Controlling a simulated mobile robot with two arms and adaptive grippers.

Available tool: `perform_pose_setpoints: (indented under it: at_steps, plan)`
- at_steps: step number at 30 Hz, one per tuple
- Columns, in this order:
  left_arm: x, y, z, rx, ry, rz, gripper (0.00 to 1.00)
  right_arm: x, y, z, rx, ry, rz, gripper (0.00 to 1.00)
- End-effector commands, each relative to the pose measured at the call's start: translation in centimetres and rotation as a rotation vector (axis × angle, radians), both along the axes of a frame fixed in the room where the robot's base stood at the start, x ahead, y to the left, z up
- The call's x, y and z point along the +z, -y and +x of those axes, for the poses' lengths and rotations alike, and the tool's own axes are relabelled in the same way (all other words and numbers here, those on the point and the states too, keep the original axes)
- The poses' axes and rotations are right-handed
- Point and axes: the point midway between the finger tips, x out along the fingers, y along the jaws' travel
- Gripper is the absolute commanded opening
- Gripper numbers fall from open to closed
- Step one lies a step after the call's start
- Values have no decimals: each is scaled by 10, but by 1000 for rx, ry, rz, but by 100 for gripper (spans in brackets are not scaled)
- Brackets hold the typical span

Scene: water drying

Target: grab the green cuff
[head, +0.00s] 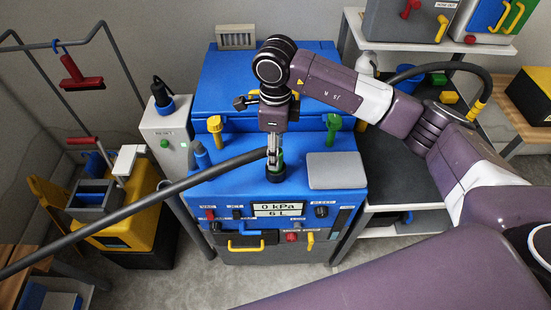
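The green cuff (280,164) shows as a small green band on a dark upright fitting on top of the blue machine (240,183). My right gripper (273,156) comes down from above, with its fingertips at the cuff. The fingers look close together and hide part of the cuff. I cannot tell whether they are shut on it or only beside it. A thick dark hose (150,203) runs from the lower left up to the fitting, close to the fingers. My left gripper is not in view.
A yellow valve handle (215,128) and a green one (333,127) stand behind the gripper. A grey pad (336,171) lies right of the fitting. The front panel has a display (279,209) and knobs. A shelf (401,152) stands right, a yellow cart (135,232) left.

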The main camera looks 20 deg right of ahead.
Motion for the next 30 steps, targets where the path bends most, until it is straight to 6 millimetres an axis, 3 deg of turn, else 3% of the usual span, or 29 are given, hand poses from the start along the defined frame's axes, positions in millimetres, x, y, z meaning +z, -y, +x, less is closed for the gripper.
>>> perform_pose_setpoints:
  at_steps: [2,7,12,15,27,30]
  plan:
    - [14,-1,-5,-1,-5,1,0,-8,3,-3,-2,-6,-2,47]
    - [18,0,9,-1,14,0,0,-29,2,-1,-1,-2,1,47]
    - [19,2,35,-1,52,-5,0,-33,2,-1,0,0,1,47]
    - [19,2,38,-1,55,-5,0,-33,2,-1,0,0,1,46]
    - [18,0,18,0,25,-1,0,-32,2,0,0,0,1,2]
    - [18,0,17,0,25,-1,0,-32,2,0,0,0,1,1]
